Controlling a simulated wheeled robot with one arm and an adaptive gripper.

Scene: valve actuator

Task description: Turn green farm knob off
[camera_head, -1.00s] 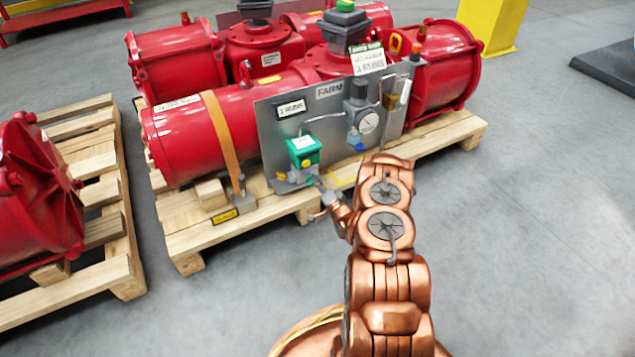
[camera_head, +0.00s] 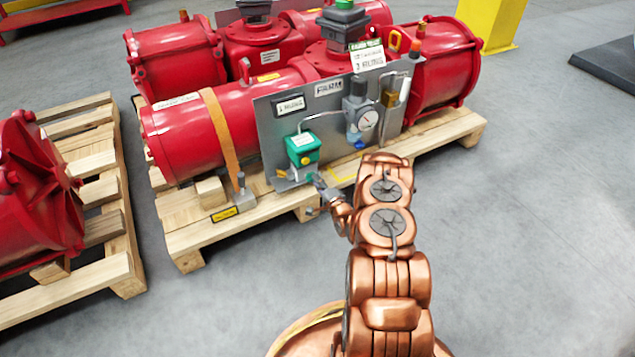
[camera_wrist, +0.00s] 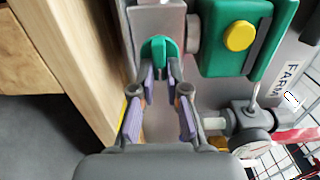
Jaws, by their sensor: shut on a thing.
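The green knob (camera_wrist: 158,52) is a small upright tab on a grey fitting in the wrist view. It sits beside a green box (camera_wrist: 243,38) with a yellow button. My gripper (camera_wrist: 160,76) is shut on the knob, its purple-padded fingers on either side of it. In the head view the green box (camera_head: 302,149) is at the lower left of the grey panel (camera_head: 275,118). My gripper (camera_head: 318,186) reaches just below and right of the box. The knob is too small and partly hidden there to make out its angle.
The panel is fixed to a red actuator (camera_head: 195,133) on a wooden pallet (camera_head: 185,243). A pressure gauge (camera_head: 367,121) and thin pipes are right of the green box. Another pallet (camera_head: 130,275) stands left.

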